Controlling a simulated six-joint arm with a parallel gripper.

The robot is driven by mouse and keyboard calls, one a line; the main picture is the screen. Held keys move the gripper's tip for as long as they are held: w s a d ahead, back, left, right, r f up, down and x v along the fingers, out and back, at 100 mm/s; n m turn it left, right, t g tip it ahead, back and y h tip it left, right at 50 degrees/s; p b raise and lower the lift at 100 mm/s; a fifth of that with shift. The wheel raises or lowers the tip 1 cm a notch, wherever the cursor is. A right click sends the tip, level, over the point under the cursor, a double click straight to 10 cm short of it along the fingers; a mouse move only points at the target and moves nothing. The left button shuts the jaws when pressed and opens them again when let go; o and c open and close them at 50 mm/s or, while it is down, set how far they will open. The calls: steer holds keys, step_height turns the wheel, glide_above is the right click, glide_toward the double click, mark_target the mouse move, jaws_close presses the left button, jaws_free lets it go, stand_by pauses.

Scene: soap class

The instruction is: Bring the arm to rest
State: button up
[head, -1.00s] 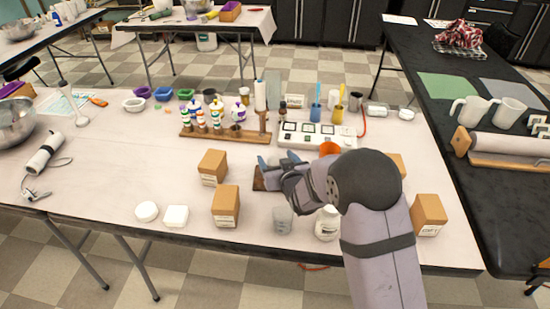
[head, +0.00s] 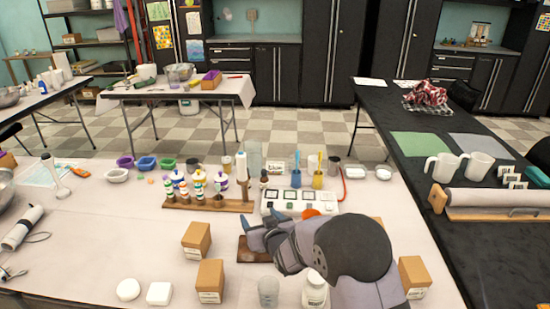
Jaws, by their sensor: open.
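My gripper (head: 262,232) hangs over the white-topped table (head: 90,240), to the right of the middle of its top. Its bluish fingers point left and are apart, with nothing seen between them. It is just above or beside a small dark wooden board (head: 246,253), which it partly covers; I cannot tell whether they touch. My arm's round joint hides part of the table behind it.
Cardboard boxes (head: 196,240), a clear cup (head: 268,291) and a white bottle (head: 315,289) stand close around the gripper. Behind it are a button panel (head: 290,202) and a rack of small bottles (head: 205,203). The table's left middle is clear.

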steer(key=s+d+r+m+g+h+p, duration=0.2)
steer(key=s+d+g+p, duration=0.15)
steer(key=s+d, duration=0.65)
steer(key=s+d+r+m+g+h+p, duration=0.1)
steer(key=s+d+r+g+h+p, duration=0.3)
steer(key=s, duration=1.1)
steer(key=s+d+m+g+y+p, duration=0.1)
steer(key=s+d+m+g+p, duration=0.3)
steer(key=s+d, duration=0.7)
step_height(320, 180, down, 20)
steer(key=n+g+b, duration=0.1)
steer(key=n+b, duration=0.1)
steer(key=b, duration=1.8)
steer(key=shift+s+a+r+b, duration=0.25)
steer(key=shift+s+a+b, duration=0.1)
steer(key=shift+a+b, duration=0.05)
step_height(320, 180, down, 25)
steer(key=b, duration=2.5)
